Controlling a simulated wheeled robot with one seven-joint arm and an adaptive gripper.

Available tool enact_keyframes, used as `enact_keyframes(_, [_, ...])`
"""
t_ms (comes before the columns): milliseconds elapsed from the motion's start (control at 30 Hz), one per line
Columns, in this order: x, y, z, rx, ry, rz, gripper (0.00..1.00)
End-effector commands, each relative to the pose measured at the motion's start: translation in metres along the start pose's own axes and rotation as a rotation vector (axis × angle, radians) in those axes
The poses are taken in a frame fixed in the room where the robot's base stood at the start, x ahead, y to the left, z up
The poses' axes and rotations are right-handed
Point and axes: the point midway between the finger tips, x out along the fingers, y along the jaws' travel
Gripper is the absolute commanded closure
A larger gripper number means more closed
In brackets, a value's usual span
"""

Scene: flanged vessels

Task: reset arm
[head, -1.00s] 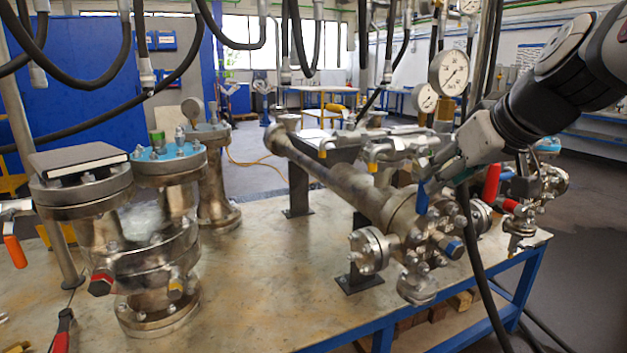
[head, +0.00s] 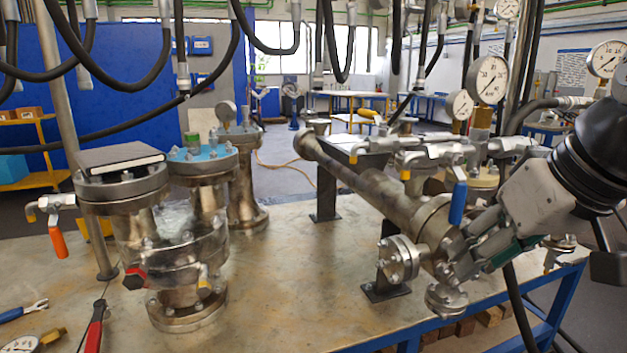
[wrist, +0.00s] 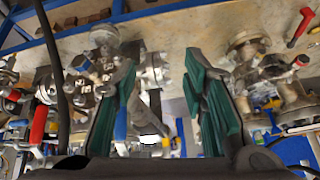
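My gripper (head: 478,262) is at the right of the head view, low beside the right end of the long flanged pipe vessel (head: 380,195). In the wrist view my gripper (wrist: 160,88) shows two green-padded fingers spread wide apart, with nothing held between them. The blue valve handle (head: 458,203) hangs just above the fingers in the head view. Part of the vessel's right end is hidden behind my gripper. I cannot tell whether the fingers touch it.
Upright flanged vessels (head: 172,250) stand at the left of the bench (head: 290,290), one with a dark book-like object (head: 120,157) on top. Pressure gauges (head: 490,80) and hoses hang around my arm. The bench's middle front is clear.

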Motion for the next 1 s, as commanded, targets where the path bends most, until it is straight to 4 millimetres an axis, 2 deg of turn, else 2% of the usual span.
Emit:
enact_keyframes(33, [0.003,-0.014,0.031,0.006,-0.064,-0.006,0.61])
enact_keyframes(100, [0.006,-0.025,0.07,0.026,-0.151,0.002,0.61])
enact_keyframes(233, [0.009,-0.034,0.134,0.06,-0.29,0.043,0.61])
enact_keyframes(400, [0.007,-0.032,0.208,0.102,-0.438,0.139,0.61])
enact_keyframes(500, [-0.013,-0.034,0.188,0.104,-0.401,0.132,0.61])
enact_keyframes(667, [-0.038,-0.036,0.17,0.098,-0.354,0.132,0.61])
enact_keyframes(1000, [-0.11,-0.043,0.129,0.083,-0.23,0.135,0.61])
